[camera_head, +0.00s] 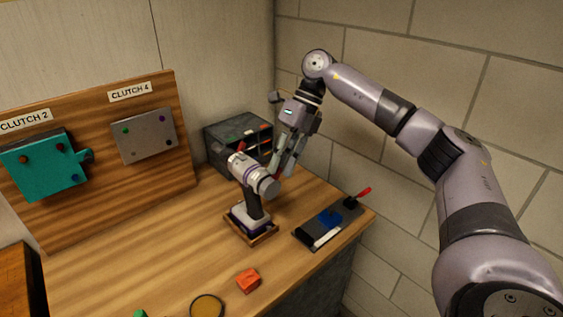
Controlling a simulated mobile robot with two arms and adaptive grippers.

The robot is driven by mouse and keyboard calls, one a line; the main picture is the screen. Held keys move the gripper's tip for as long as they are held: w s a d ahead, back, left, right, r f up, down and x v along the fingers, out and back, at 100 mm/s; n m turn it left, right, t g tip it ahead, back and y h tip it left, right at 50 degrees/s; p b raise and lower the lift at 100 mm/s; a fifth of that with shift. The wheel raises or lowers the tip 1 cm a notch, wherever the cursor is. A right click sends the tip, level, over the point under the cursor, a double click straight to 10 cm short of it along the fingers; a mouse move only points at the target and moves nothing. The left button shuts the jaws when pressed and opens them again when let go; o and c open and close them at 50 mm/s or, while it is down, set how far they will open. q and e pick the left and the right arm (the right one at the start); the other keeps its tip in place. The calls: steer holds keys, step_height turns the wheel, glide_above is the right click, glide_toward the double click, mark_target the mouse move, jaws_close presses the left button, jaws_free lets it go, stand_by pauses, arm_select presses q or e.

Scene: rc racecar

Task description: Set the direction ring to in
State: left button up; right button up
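A power drill (247,172) with a grey-violet body and dark handle stands upright in a small wooden holder (262,237) on the bench. Pale bands (239,161) run around its body. I cannot tell which one is the direction ring, nor how it is set. My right gripper (282,171) reaches down from the upper right, just behind and to the right of the drill's body. Its fingers look parted, with nothing seen between them. I cannot tell if they touch the drill. My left gripper is out of view.
A wooden board (100,190) at the left carries a teal block (45,165) and a grey plate (145,136), under labels "CLUTCH 2" and "CLUTCH 4". A dark organiser (225,130) stands behind. A dark tray (307,234), orange block (248,280) and round disc (207,307) lie nearby.

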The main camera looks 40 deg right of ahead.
steer(key=shift+o, duration=0.4)
steer(key=v, duration=1.2)
steer(key=shift+f, duration=0.1)
